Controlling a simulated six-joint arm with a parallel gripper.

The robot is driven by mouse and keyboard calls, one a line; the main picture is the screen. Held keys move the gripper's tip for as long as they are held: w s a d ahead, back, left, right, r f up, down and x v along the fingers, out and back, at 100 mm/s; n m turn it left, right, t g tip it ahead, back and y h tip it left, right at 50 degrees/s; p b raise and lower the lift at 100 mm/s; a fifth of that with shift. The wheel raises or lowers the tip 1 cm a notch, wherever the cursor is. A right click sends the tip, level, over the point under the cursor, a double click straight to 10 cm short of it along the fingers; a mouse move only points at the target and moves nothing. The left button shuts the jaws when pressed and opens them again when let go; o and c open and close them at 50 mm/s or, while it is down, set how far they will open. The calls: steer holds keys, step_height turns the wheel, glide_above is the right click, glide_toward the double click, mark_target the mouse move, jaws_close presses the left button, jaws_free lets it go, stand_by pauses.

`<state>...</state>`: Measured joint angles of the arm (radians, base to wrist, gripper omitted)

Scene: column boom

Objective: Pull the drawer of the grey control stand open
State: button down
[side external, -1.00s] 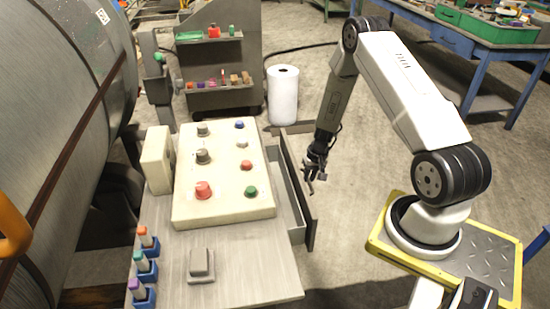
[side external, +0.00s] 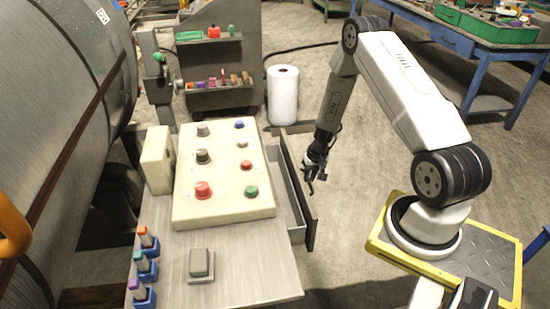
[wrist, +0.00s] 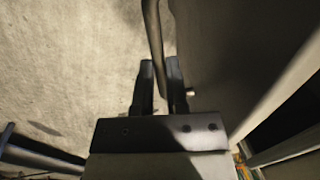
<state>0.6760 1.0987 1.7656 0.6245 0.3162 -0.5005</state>
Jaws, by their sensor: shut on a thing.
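The grey control stand (side external: 270,285) has a cream panel with knobs on top. Its drawer (side external: 309,207) stands partly open on the right side, with a gap showing between the dark drawer front and the stand. My gripper (side external: 314,177) is at the outer face of the drawer front. In the wrist view my gripper (wrist: 161,82) has its two dark fingers on either side of the bar handle (wrist: 153,30) and is shut on it. The dark drawer front (wrist: 225,55) fills the right of that view. The handle is too small to make out in the side view.
A small grey block (side external: 200,263) and several coloured markers in blue holders (side external: 147,268) are on the stand's top. A white roll (side external: 283,95) stands on the floor behind. Open floor (side external: 365,180) lies right of the drawer, up to my yellow-edged base.

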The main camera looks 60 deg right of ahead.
steer(key=s+d, duration=1)
stand_by(0.4)
steer(key=c, duration=0.6)
jaws_free()
steer(key=shift+c, duration=0.2)
steer(key=shift+r, duration=0.1)
step_height(320, 180, up, 8)
steer(key=d, duration=0.1)
steer(key=shift+s+f, duration=0.2)
steer(key=shift+s, duration=0.25)
